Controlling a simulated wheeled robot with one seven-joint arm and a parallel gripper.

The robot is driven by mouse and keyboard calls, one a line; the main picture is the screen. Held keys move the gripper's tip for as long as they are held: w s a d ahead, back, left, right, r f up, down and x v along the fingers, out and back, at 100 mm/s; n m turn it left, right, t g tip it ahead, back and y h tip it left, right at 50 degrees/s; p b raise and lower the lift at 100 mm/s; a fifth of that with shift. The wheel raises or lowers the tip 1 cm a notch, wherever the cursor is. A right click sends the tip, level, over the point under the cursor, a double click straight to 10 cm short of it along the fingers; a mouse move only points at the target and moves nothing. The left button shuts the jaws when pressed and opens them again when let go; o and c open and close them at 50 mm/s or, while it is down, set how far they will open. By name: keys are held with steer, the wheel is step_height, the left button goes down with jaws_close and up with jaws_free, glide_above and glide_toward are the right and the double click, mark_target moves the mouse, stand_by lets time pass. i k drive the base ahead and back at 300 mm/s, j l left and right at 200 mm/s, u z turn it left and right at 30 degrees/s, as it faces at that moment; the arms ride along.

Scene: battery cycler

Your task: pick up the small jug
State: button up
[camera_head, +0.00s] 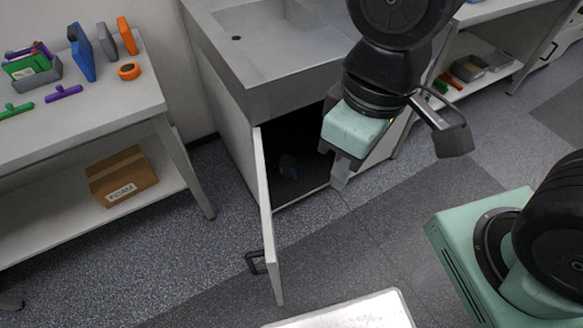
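A small dark bluish object (288,167) sits on the floor of the open cabinet (308,188) under the sink. It may be the small jug, but shadow hides its exact shape. No other jug shows clearly. My gripper (341,176) hangs in front of the cabinet opening, to the right of that object and apart from it in the picture. Its fingers point down and are seen nearly side-on, so I cannot tell whether they are open. I see nothing held between them.
The cabinet door (265,215) stands open toward me, left of the opening. A bench (110,95) at left carries several tools, with a cardboard box (121,178) on its lower shelf. A pale surface (350,312) is at the bottom. Floor (350,245) before the cabinet is clear.

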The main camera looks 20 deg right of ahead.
mark_target(287, 163)
steer(key=i+l+u, duration=0.35)
steer(key=l, duration=0.45)
steer(key=l+u, duration=0.4)
steer(key=l, duration=0.45)
steer(key=i+l+u, duration=0.1)
steer(key=l+u, duration=0.25)
steer(key=l, duration=0.6)
